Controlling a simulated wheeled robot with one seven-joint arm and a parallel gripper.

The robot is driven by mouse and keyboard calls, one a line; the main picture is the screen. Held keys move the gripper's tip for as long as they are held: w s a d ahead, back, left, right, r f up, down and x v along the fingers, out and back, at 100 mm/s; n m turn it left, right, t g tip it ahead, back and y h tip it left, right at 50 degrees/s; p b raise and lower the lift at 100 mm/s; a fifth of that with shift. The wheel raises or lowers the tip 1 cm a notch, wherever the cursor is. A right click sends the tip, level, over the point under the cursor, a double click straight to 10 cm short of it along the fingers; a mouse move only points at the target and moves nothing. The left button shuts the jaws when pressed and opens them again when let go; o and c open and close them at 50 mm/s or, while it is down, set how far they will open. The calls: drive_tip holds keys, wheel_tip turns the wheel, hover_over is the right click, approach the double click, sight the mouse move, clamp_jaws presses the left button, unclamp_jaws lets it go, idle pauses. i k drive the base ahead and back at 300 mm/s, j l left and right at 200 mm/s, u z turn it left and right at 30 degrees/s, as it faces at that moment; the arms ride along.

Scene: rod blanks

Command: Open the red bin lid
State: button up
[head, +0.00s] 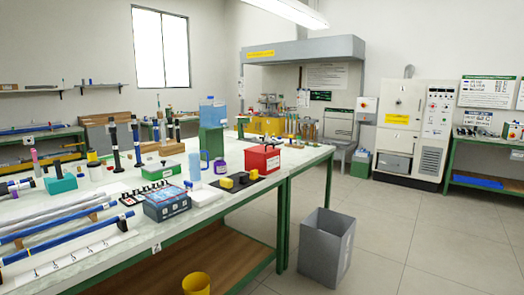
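A red bin (262,160) stands on the long white-topped workbench, near its right end. It is box-shaped, with a pale label low on its front and a small dark part on top. Its top looks covered, but it is too small to tell exactly how the lid sits. My gripper is not in view.
A grey waste bin (326,248) is on the floor beside the workbench (222,208). Floor on the right is clear.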

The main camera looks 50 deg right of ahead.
sight(264, 150)
drive_tip(key=i+l+z, duration=0.4)
drive_tip(key=i+l, duration=0.2)
drive_tip(key=l, duration=0.45)
drive_tip(key=i+l+z, duration=0.35)
drive_tip(key=i+l, duration=0.4)
drive_tip(key=l, duration=0.15)
drive_tip(key=i+l+z, duration=0.4)
drive_tip(key=i+l, duration=0.25)
drive_tip(key=i, duration=0.2)
